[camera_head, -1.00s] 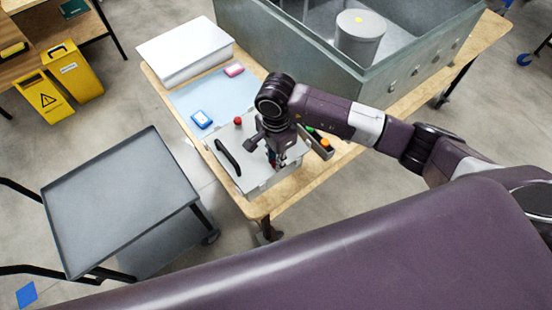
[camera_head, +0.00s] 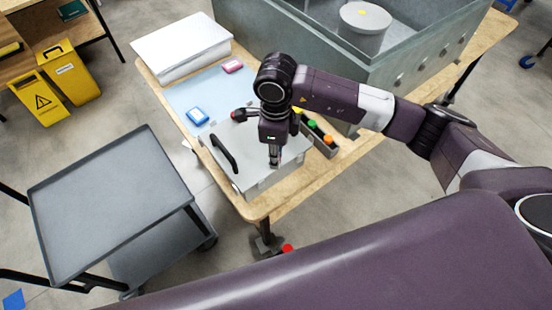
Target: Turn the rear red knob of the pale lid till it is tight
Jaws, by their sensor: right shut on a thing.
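The pale lid (camera_head: 252,175) lies on the wooden table, with a black handle (camera_head: 224,152) along its left side. One red knob (camera_head: 234,115) shows at the lid's far edge, with a dark part of my right gripper just beside or in front of it in the picture. My right gripper (camera_head: 275,162) points down over the near right part of the lid. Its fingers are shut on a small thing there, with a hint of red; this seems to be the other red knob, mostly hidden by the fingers. My left gripper is not in view.
Behind the lid lie a blue-and-white item (camera_head: 197,116), a pink item (camera_head: 232,66) and a white box (camera_head: 180,48). A narrow tray (camera_head: 322,146) with coloured caps stands right of the lid. A grey cart (camera_head: 105,200) stands left, a large grey bin (camera_head: 300,60) behind.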

